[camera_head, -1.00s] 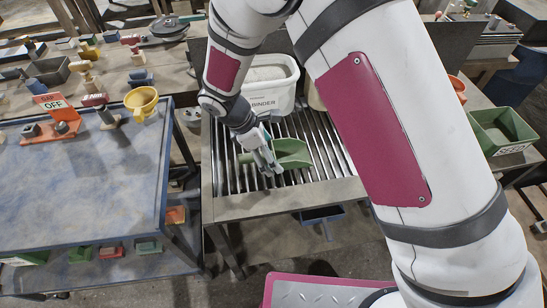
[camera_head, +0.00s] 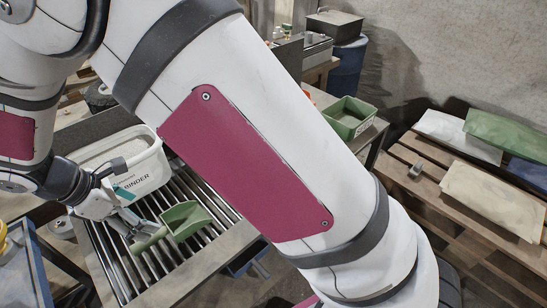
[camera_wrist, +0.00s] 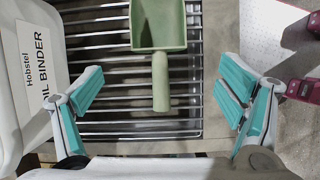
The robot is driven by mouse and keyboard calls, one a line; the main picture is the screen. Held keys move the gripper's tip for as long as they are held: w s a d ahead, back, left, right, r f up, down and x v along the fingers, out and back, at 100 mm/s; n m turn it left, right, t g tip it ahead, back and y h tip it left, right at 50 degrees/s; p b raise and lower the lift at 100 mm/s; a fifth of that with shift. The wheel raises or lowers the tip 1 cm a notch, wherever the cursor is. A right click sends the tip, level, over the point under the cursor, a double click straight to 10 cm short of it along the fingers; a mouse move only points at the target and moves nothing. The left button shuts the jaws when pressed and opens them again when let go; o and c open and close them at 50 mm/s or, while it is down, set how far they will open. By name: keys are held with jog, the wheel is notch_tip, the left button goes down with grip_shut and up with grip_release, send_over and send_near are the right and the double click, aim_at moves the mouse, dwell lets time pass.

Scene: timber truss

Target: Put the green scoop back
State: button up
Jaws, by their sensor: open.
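The green scoop (camera_head: 185,220) lies on the slatted metal rack (camera_head: 172,262), its handle toward my gripper. In the wrist view the scoop (camera_wrist: 158,28) has its pan at the top and its handle pointing down the picture. My gripper (camera_wrist: 161,80) is open, with teal finger pads spread wide to either side of the handle and a gap on both sides. How far the fingertips are above the handle is hard to tell. In the head view my gripper (camera_head: 138,228) is by the handle end.
The white binder tub (camera_head: 130,175) stands on the rack behind the scoop; its side (camera_wrist: 25,75) is close to the left finger. A green crate (camera_head: 350,117) stands farther back right. A pallet with sacks (camera_head: 490,205) is at the right. A blue-topped table (camera_head: 20,275) is at the left.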

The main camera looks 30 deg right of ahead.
jog(key=s+d+r+m+y, duration=0.2)
jog(key=s+d+r+m, duration=0.2)
jog(key=d+r+m, duration=0.95)
jog(key=s+d+r+m+t+y, duration=0.1)
jog(key=s+d+r+m, duration=0.2)
jog(key=s+d, duration=0.4)
jog(key=s+d+r+m+t+y, duration=0.1)
jog(key=s+d+r+m+t, duration=0.1)
jog(key=s+d+r+m, duration=0.2)
jog(key=s+d, duration=0.3)
jog(key=s, duration=0.2)
jog(key=shift+d+y, duration=0.25)
jog(key=shift+y, duration=0.05)
